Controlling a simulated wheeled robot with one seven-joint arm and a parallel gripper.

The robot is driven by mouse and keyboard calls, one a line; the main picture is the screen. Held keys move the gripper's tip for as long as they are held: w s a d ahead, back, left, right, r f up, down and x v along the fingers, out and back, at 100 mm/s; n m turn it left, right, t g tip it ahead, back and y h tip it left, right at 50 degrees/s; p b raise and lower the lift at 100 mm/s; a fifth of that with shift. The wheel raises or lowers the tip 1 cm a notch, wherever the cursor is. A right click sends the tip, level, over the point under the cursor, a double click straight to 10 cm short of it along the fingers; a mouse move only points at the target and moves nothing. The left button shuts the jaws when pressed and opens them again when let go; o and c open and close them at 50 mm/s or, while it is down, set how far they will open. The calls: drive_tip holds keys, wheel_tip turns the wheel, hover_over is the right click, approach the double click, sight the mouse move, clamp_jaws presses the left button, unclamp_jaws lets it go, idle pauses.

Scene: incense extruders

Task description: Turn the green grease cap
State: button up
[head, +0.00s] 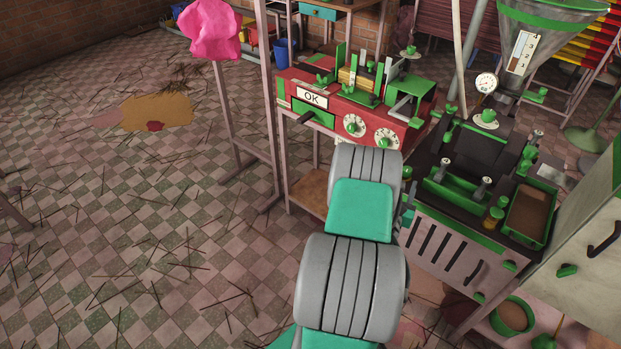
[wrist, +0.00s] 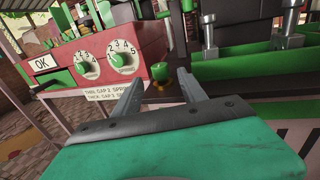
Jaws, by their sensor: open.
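A small green cap (wrist: 160,71) on a brass-coloured base stands at the left end of the dark machine in the wrist view. My gripper (wrist: 159,86) is open and empty, with one finger to each side of the cap in the picture. The cap appears just beyond the fingertips, and I see no contact. A similar green-topped brass fitting (head: 495,213) stands near the front of the dark machine.
A red box (wrist: 100,62) with two green-knobbed dials and an OK sign (head: 312,97) stands left of the cap. The dark machine (head: 481,153) with green troughs and metal bolts is to the right. A pink lump (head: 209,30) tops a stand. The tiled floor at left is mostly open.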

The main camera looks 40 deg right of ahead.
drive_tip(key=w+a+r+m+g+y+p, duration=0.1)
drive_tip(key=w+a+r+m+g+y, duration=0.25)
drive_tip(key=w+m, duration=0.65)
drive_tip(key=w+a+r+m+y, duration=0.1)
drive_tip(key=w+a+m, duration=0.1)
drive_tip(key=a, duration=0.4)
drive_tip(key=w+a+r+m+t+y+p, duration=0.1)
drive_tip(key=w+a+m+y, duration=0.1)
drive_tip(key=a+m, duration=0.2)
drive_tip(key=w+a+r+m+y, duration=0.1)
drive_tip(key=w+a+m+y, duration=0.1)
drive_tip(key=a, duration=0.5)
drive_tip(key=shift+a+r+m+t+p, duration=0.3)
drive_tip(key=shift+m+t+p, duration=0.05)
drive_tip(key=shift+m, duration=0.05)
drive_tip(key=shift+w+y, duration=0.1)
drive_tip(key=shift+y, duration=0.15)
